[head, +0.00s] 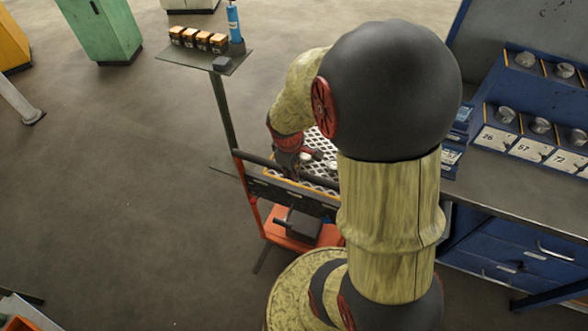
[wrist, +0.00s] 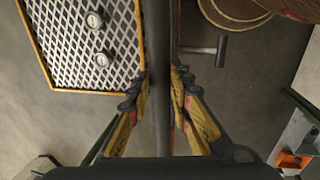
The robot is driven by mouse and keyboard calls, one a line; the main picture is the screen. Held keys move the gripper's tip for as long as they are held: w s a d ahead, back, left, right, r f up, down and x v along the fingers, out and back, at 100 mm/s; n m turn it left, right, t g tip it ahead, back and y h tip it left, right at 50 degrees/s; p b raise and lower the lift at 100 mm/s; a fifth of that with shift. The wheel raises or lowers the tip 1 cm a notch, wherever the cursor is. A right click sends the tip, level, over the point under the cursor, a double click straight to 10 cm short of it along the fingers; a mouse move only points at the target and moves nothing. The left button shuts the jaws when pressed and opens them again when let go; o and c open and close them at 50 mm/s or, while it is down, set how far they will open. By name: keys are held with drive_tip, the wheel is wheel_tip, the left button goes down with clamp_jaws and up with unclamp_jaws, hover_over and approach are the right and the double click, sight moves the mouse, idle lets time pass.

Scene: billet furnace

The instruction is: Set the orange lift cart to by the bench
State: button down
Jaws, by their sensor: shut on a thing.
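The orange lift cart (head: 283,232) stands at the middle of the head view, left of the bench (head: 530,192). It has an orange lower deck, a dark side rail and a mesh-lined upper tray with small round gauges. My gripper (head: 286,172) is at the cart's dark handle bar. In the wrist view, my gripper (wrist: 160,80) has one finger on each side of this bar (wrist: 161,45) and is shut on it. The cart's mesh tray (wrist: 62,90) shows at upper left there. My arm hides the cart's right part and its gap to the bench.
A post-mounted shelf (head: 176,57) with boxes and a blue bottle stands just behind the cart. The bench carries blue racks (head: 488,112) with numbered labels and round pieces. A green cabinet (head: 103,30) stands at upper left. The floor (head: 120,180) left of the cart is clear.

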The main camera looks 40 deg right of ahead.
drive_tip(key=shift+d, duration=0.1)
idle(0.3)
drive_tip(key=shift+w+d+r+p, duration=0.1)
drive_tip(key=shift+w+d+p, duration=0.2)
drive_tip(key=shift+d, duration=0.2)
drive_tip(key=w+d+p, duration=0.2)
drive_tip(key=w+d, duration=0.2)
drive_tip(key=d, duration=0.6)
drive_tip(key=w+d+p, duration=0.3)
drive_tip(key=w+d, duration=0.1)
drive_tip(key=d, duration=0.7)
drive_tip(key=shift+w, duration=0.25)
drive_tip(key=c, duration=1.8)
unclamp_jaws()
drive_tip(key=shift+w+d, duration=0.1)
drive_tip(key=shift+d, duration=0.1)
drive_tip(key=shift+o, duration=0.9)
drive_tip(key=shift+a, duration=0.1)
